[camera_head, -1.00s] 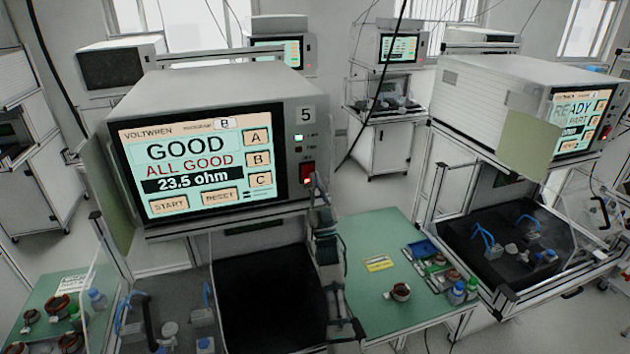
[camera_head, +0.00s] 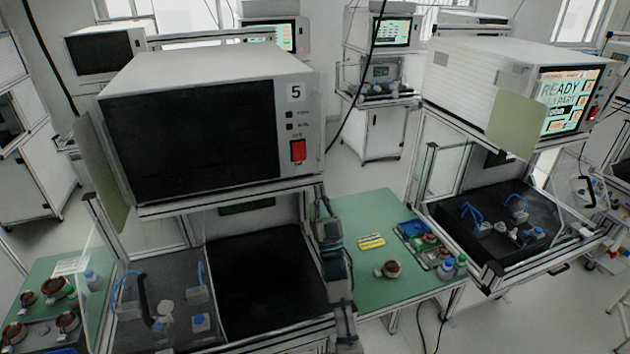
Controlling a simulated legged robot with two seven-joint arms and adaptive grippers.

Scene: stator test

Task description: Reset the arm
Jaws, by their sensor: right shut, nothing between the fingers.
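The tester marked 5 (camera_head: 215,70) stands in front of me. Its screen (camera_head: 190,140) is dark and its small indicator lamps look unlit. A red switch (camera_head: 298,150) sits on its front panel, right of the screen. My right gripper (camera_head: 322,203) points up below and a little right of that switch, apart from it. It is shut and empty. My right arm reaches down from it to the bottom edge. My left gripper is not in view.
Below the tester is a black bay (camera_head: 265,275) with a fixture of blue hoses on its left. A green table (camera_head: 360,210) on the right holds a copper-wound stator (camera_head: 388,268), a yellow label and bottles (camera_head: 446,268). Another tester (camera_head: 520,80) stands at right, its screen lit.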

